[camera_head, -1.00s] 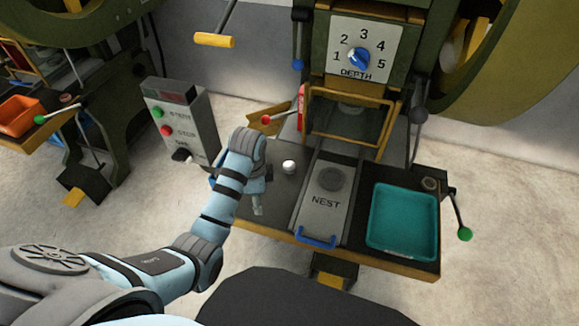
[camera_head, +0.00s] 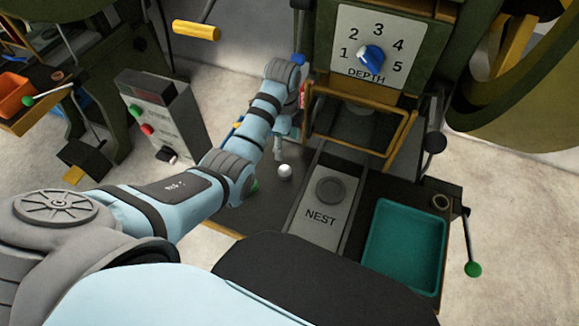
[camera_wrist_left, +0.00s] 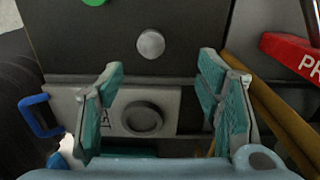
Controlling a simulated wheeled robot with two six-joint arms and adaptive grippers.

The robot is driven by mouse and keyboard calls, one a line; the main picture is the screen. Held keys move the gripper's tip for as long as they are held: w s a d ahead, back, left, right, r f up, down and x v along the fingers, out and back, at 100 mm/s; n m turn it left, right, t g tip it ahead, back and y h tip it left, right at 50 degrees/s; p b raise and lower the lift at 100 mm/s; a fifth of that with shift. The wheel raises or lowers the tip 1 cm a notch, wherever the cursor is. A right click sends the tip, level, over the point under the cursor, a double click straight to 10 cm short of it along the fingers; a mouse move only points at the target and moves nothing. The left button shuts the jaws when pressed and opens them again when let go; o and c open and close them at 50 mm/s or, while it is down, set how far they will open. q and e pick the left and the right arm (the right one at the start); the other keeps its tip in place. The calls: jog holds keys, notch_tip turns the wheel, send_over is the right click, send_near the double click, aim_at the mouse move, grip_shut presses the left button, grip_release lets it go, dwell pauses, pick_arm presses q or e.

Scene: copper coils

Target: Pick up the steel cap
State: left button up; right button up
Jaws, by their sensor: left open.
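The steel cap (camera_head: 285,172), a small round pale piece, sits on the dark bench top left of the nest plate. In the left wrist view the cap (camera_wrist_left: 150,44) lies beyond the fingertips, between their lines, and nothing touches it. My left gripper (camera_head: 279,152) is just behind the cap in the head view, above the bench. In the left wrist view my left gripper (camera_wrist_left: 160,68) has its two teal fingers wide apart with nothing between them. My right gripper is not in view.
A teal tray (camera_head: 403,245) is at the right. The press with its yellow guard frame (camera_head: 360,140) stands behind. A red part (camera_wrist_left: 292,52) is close to the right finger.

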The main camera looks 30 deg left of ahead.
pick_arm(q)
jog(key=b, duration=0.2)
send_over(285, 170)
jog(key=f, duration=0.5)
jog(key=shift+a+f, duration=0.25)
jog(key=shift+a, duration=0.15)
jog(key=f, duration=0.3)
jog(key=f+b, duration=0.1)
jog(key=shift+d+f, duration=0.4)
jog(key=shift+f, duration=0.4)
jog(key=shift+s+r, duration=0.1)
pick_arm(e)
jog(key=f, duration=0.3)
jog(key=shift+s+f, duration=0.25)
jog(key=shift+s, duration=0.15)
pick_arm(q)
jog(key=c, duration=1.2)
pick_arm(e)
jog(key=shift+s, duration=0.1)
